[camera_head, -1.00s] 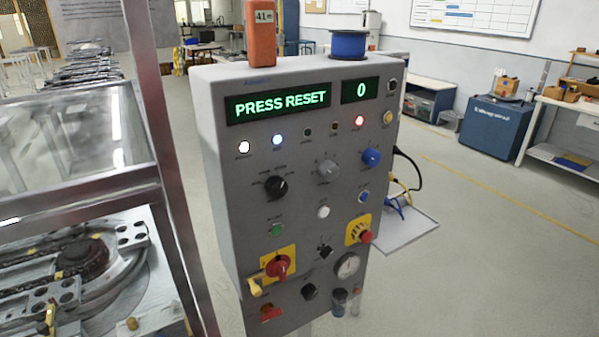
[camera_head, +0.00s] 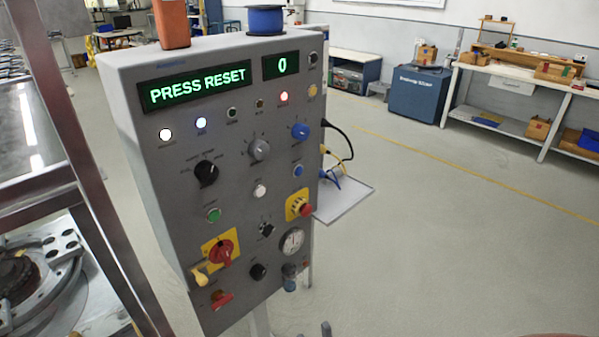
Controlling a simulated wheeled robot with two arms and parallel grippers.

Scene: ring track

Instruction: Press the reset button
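A grey control panel (camera_head: 235,150) stands upright in the middle left of the head view. Its green display (camera_head: 197,87) reads PRESS RESET, and a smaller display (camera_head: 281,65) reads 0. On its face are a green button (camera_head: 213,215), a white button (camera_head: 260,191) and a blue button (camera_head: 298,171). Their labels are too small to read, so I cannot tell which is reset. A red emergency knob (camera_head: 305,210) sits on a yellow plate. Neither gripper can be made out; a small dark piece at the bottom edge is too cut off to identify.
A metal-framed glass guard (camera_head: 75,160) stands close on the panel's left. A grey shelf (camera_head: 343,203) with cables juts out on its right. An orange device (camera_head: 171,22) and a blue spool (camera_head: 265,19) sit on top. The floor (camera_head: 440,250) to the right is clear.

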